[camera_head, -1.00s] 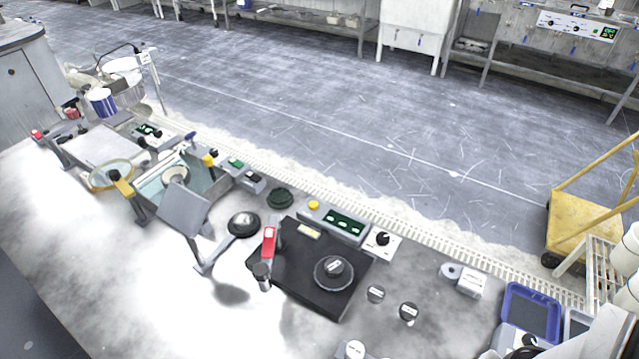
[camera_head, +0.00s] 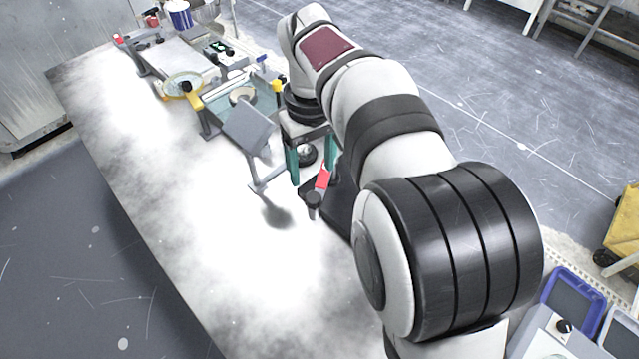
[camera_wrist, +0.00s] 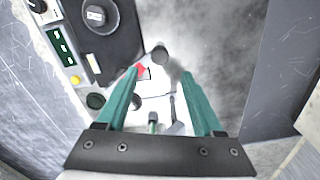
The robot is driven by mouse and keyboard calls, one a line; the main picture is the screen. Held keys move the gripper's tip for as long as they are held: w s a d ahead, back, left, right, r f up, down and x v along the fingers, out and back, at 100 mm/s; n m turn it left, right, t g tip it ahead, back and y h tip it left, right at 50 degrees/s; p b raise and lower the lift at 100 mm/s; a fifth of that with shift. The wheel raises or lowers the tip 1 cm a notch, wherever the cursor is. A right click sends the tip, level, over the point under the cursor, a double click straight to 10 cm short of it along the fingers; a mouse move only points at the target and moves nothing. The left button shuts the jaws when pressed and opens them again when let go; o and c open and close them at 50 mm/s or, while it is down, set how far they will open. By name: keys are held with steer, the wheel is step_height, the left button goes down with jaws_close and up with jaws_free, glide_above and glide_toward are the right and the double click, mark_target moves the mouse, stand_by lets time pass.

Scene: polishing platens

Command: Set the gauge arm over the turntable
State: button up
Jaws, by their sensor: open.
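The gauge arm (camera_head: 322,180), red with a dark cylindrical end, stands at the left edge of a black base plate (camera_head: 342,204). It points forward, beside the turntable. The turntable, a dark round disc (camera_wrist: 97,15) with a labelled hub, shows on the black plate in the wrist view. In the head view my own arm hides it. My gripper (camera_wrist: 160,73) has two teal fingers, spread apart and empty. In the wrist view the gauge arm's red part (camera_wrist: 143,70) appears near the left fingertip; contact cannot be told. In the head view my gripper (camera_head: 311,165) is just behind the gauge arm.
A tilted grey plate on a stand (camera_head: 248,125) is close left of my gripper. A dark round weight (camera_head: 306,155) shows between the fingers. The bench front is clear.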

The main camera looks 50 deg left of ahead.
mark_target(313, 197)
step_height(313, 197, down, 8)
steer(key=shift+f, duration=0.25)
jaws_close()
stand_by(1.3)
